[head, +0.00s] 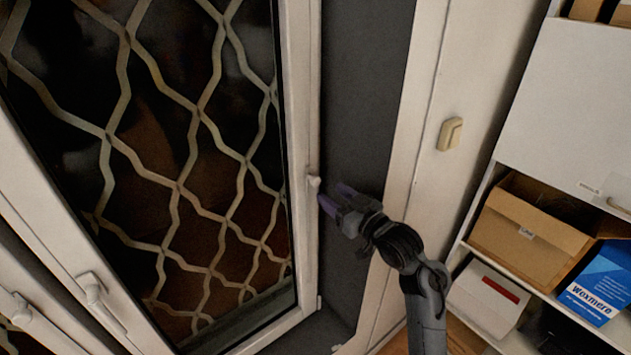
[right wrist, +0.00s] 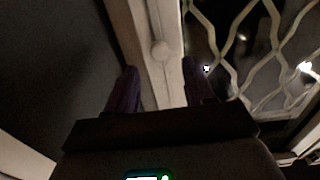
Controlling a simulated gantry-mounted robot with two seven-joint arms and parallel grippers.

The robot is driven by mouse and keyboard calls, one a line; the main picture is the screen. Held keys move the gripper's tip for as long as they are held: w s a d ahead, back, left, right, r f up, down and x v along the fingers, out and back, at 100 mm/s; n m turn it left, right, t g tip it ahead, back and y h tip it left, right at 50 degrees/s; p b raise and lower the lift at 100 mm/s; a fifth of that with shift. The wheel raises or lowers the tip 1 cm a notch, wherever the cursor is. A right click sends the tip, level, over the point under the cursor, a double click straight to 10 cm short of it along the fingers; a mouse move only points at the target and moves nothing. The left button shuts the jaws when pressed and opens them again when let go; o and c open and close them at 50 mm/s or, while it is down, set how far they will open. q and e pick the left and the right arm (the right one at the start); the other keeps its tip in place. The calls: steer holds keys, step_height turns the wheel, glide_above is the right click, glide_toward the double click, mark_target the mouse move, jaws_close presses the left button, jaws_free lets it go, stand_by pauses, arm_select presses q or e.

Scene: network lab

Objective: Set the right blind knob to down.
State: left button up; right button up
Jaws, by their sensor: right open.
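A small pale knob (head: 314,183) sits on the right side of the white window frame (head: 303,120). I take it to be the right blind knob, but no label shows. My right gripper (head: 334,199) is open and empty just to its right, with the purple fingers pointing toward the frame. In the right wrist view the round knob (right wrist: 160,50) lies ahead of the gap between the open fingers (right wrist: 160,84). The gripper looks apart from it. Which way the knob is set cannot be told. My left gripper is not in view.
A lattice grille (head: 180,185) stands behind the glass. A beige fitting (head: 450,134) is on the white panel at right. Window handles (head: 92,290) are at lower left. A shelf at right holds a cardboard box (head: 525,230) and a blue box (head: 603,284).

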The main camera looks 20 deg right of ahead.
mark_target(317, 183)
steer(key=p+x, duration=0.1)
steer(key=x, duration=0.6)
steer(key=shift+w, duration=0.4)
jaws_close()
